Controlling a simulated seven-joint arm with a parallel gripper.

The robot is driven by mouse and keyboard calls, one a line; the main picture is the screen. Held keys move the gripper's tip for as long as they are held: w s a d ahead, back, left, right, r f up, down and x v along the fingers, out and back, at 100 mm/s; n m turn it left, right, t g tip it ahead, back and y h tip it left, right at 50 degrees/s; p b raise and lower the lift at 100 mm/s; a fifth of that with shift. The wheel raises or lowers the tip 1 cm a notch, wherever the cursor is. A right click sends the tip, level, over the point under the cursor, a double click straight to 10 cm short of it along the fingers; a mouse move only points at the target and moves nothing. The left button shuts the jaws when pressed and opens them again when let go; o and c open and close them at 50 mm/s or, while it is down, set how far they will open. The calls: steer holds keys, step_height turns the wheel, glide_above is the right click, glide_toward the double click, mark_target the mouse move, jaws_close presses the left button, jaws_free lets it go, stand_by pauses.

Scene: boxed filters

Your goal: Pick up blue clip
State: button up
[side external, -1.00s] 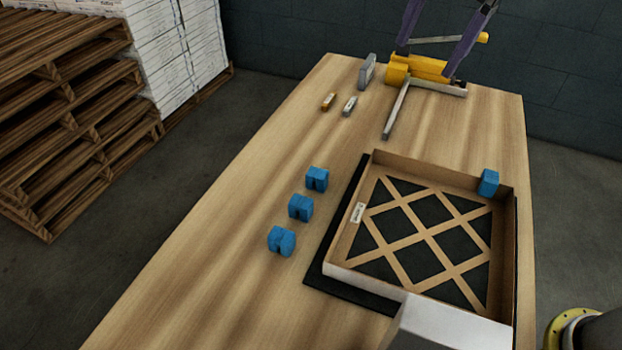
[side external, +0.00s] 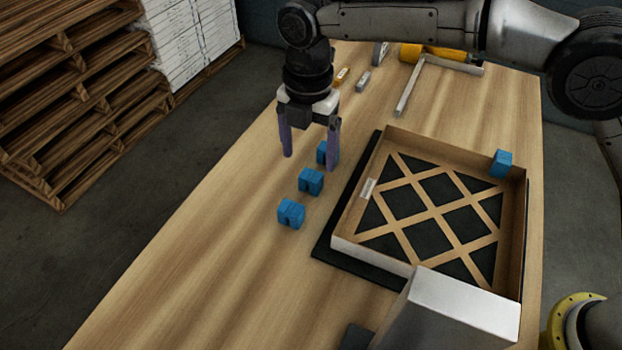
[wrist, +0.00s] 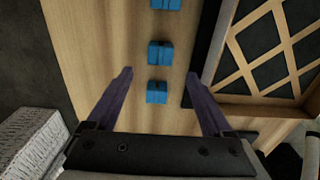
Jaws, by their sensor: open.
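Three blue clips stand in a row on the wooden table: a far one (side external: 322,152), a middle one (side external: 311,181) and a near one (side external: 291,214). A fourth blue clip (side external: 501,164) sits on the far right corner of the box rim. My gripper (side external: 310,161) is open and empty, pointing down above the row near the far clip. Its right finger partly hides that clip in the side view. In the wrist view, one clip (wrist: 157,92) shows between the spread purple fingers (wrist: 160,75), with two more beyond it.
An open box holding a lattice-faced filter (side external: 430,215) stands on a black mat (side external: 330,245) right of the clips. A grey bar (side external: 408,88), yellow tool and small pieces lie at the back. Table left of the clips is clear.

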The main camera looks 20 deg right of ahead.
mark_target(309, 178)
steer(key=shift+f, duration=3.8)
jaws_close()
steer(key=shift+r, duration=0.15)
